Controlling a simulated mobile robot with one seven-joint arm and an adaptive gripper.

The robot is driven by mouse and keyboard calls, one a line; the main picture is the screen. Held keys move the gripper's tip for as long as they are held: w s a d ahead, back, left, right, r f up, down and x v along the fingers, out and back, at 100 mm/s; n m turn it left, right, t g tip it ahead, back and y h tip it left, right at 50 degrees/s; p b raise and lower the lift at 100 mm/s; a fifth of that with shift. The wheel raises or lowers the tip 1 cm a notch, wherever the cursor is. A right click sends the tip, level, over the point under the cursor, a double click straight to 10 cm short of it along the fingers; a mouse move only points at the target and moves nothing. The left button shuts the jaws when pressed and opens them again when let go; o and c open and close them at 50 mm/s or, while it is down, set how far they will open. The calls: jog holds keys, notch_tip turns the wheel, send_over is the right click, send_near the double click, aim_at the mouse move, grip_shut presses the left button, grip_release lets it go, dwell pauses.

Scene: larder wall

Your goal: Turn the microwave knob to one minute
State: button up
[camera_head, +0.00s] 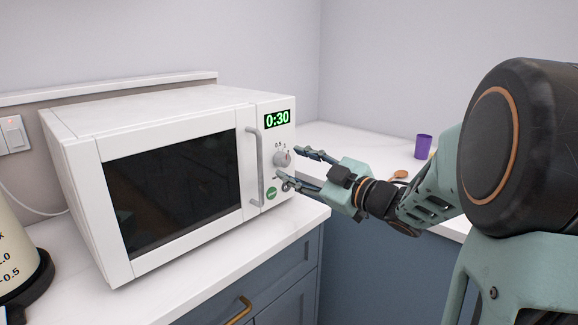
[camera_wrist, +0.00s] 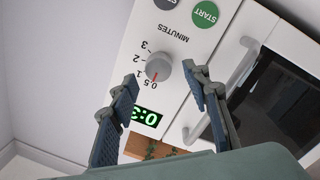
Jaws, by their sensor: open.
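The white microwave (camera_head: 170,165) stands on the counter at left in the head view, its door shut. Its display (camera_head: 278,119) reads 0:30. The round grey knob (camera_head: 282,159) sits below the display and also shows in the wrist view (camera_wrist: 159,65). The knob's red mark points toward the 0.5 label; the 1 lies beside it on the MINUTES scale. My gripper (camera_head: 290,165) is open in front of the knob. In the wrist view its fingertips (camera_wrist: 161,74) are on either side of the knob, with gaps showing; I cannot tell how deep they reach.
The door handle (camera_head: 259,167) stands out just left of the knob. A green START button (camera_wrist: 205,14) and a grey button (camera_wrist: 166,4) are near it. A purple cup (camera_head: 423,147) stands on the back counter. A large container (camera_head: 18,250) is at left.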

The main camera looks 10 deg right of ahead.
aim_at(282, 160)
jog(key=shift+x, duration=1.25)
jog(key=c, duration=1.2)
